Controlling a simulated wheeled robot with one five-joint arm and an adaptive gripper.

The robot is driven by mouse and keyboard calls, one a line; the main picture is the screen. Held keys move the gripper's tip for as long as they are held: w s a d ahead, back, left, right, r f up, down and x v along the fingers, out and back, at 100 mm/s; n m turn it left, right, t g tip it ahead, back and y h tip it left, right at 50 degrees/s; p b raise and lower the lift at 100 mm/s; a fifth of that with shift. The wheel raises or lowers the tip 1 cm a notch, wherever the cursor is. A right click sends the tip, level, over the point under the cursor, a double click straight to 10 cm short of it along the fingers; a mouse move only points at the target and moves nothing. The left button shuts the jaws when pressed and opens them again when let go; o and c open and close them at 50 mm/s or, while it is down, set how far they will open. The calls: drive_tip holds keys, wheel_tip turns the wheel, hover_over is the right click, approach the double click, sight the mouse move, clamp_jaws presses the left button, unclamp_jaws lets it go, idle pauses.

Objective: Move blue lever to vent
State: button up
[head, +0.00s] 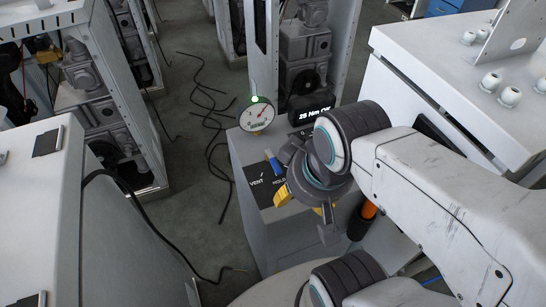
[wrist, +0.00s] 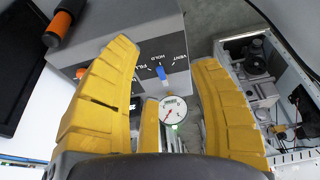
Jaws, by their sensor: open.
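The blue lever (head: 274,162) stands on a dark panel (head: 262,193) on top of a grey box, partly hidden by my gripper in the head view. The wrist view shows the lever (wrist: 160,72) between my finger outlines, beyond them, with no contact visible. FILL, HOLD and VENT are printed around it; VENT (wrist: 180,43) is on the right in the wrist view. I cannot tell which mark the lever points to. My gripper (head: 304,207) is open, its yellow fingers spread over the box; the wrist view shows nothing held in the gripper (wrist: 165,52).
A round gauge (head: 257,114) with a green light stands at the box's back edge, beside a display (head: 312,108) reading "25 Nm OK". An orange and black handle (wrist: 63,22) is near the box. White cabinets stand on both sides; cables lie on the floor.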

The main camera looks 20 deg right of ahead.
idle(0.4)
drive_tip(key=shift+d+f+b, duration=0.15)
drive_tip(key=shift+f+b, duration=0.15)
drive_tip(key=shift+f, duration=0.15)
drive_tip(key=g+b, duration=0.3)
drive_tip(key=g, duration=0.2)
approach(278, 164)
drive_tip(key=shift+m, duration=0.4)
drive_tip(key=s+f, duration=0.4)
drive_tip(key=f, duration=0.1)
drive_tip(key=shift+s+a, duration=0.2)
drive_tip(key=shift+t, duration=0.7)
drive_tip(key=w+r, duration=0.1)
drive_tip(key=w, duration=0.1)
drive_tip(key=w+r, duration=0.2)
drive_tip(key=shift+d, duration=0.2)
drive_tip(key=shift+s+f+n, duration=0.2)
drive_tip(key=shift+f+n, duration=0.15)
drive_tip(key=shift+n, duration=0.05)
drive_tip(key=shift+f, duration=3.25)
drive_tip(key=shift+c, duration=0.5)
